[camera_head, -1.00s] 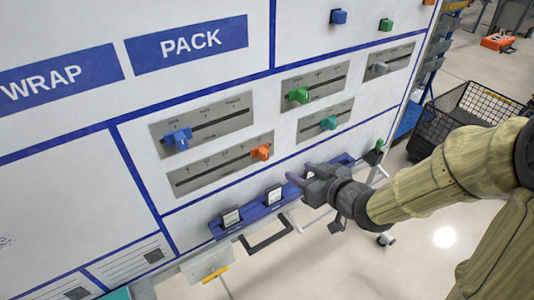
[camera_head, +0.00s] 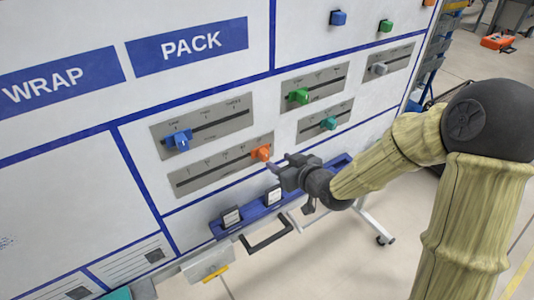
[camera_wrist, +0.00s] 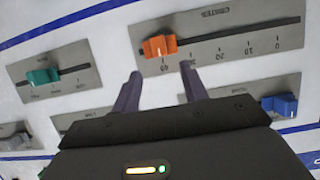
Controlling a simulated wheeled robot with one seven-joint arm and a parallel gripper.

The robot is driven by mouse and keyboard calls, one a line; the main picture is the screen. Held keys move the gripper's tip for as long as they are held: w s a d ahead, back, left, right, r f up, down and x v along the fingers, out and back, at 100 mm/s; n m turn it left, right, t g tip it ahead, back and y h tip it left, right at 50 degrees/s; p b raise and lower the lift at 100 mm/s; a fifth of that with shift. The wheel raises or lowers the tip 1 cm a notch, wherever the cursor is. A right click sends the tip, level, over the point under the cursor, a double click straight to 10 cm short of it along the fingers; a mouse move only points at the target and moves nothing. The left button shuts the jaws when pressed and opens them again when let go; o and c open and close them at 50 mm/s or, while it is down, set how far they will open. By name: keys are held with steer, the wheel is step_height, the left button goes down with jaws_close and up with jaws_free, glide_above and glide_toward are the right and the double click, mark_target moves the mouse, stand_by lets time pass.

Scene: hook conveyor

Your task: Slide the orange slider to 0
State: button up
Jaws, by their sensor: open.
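The orange slider (camera_head: 261,153) sits at the right end of its slot on a grey plate (camera_head: 193,184) on the upright white board. In the wrist view, which is upside down, the orange slider (camera_wrist: 160,45) is at the left end, by the 40 mark, with the 0 mark at the far right. My gripper (camera_head: 277,162) is just right of the slider and apart from it. Its open fingers (camera_wrist: 162,72) point toward the slider in the wrist view, with nothing between them.
A blue slider (camera_head: 178,140) is on the plate above. Green (camera_head: 299,96) and teal (camera_head: 328,123) sliders lie up and to the right. A blue rail (camera_head: 250,210) with tags and a dark handle (camera_head: 268,243) runs along the board's lower edge.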

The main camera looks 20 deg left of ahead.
mark_target(266, 155)
steer(key=p+x, duration=0.2)
steer(key=x, duration=0.5)
steer(key=shift+w+a+r, duration=0.1)
steer(key=shift+a, duration=0.15)
steer(key=shift+w+a, duration=0.1)
steer(key=shift+w, duration=0.1)
steer(key=shift+w+f, duration=0.2)
steer(key=shift+f, duration=0.1)
steer(key=shift+s, duration=0.15)
jaws_close()
